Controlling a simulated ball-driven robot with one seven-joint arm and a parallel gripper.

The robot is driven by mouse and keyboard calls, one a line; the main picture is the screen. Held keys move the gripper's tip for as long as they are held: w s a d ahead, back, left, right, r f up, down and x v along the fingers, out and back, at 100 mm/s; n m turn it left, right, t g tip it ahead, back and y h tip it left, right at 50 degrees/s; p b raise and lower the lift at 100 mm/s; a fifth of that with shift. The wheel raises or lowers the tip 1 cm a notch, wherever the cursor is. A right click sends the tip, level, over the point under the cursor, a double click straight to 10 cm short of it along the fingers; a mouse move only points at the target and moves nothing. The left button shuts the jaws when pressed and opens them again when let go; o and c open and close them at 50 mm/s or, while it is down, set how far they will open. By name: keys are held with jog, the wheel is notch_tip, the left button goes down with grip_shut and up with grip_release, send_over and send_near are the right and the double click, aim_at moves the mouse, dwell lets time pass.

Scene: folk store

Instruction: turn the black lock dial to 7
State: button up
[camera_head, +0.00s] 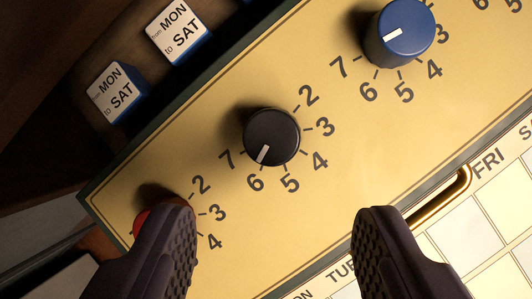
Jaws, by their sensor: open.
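The black lock dial (271,137) sits on a yellow panel (330,210), slightly above the middle of the view. Its white mark points down and slightly left, at about the 6. The 7 (226,160) is printed left of the 6, further round the dial. My gripper (275,232) is open and empty, its two dark ridged fingers wide apart in the lower part of the view. In the picture, the dial shows above the gap between the fingertips, and neither finger appears to touch it.
A blue dial (405,30) is at upper right. A red dial (142,220) is mostly hidden behind the left finger. Two MON to SAT blocks (180,30) stand at upper left. A calendar board (485,235) with a gold handle (445,201) lies at lower right.

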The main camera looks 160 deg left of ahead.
aim_at(273, 145)
jog(key=shift+n, duration=0.5)
jog(key=b+x, duration=0.1)
jog(key=x, duration=0.2)
jog(key=b+x, duration=0.1)
jog(key=x, duration=0.3)
jog(key=shift+w, duration=0.25)
jog(key=c, duration=1)
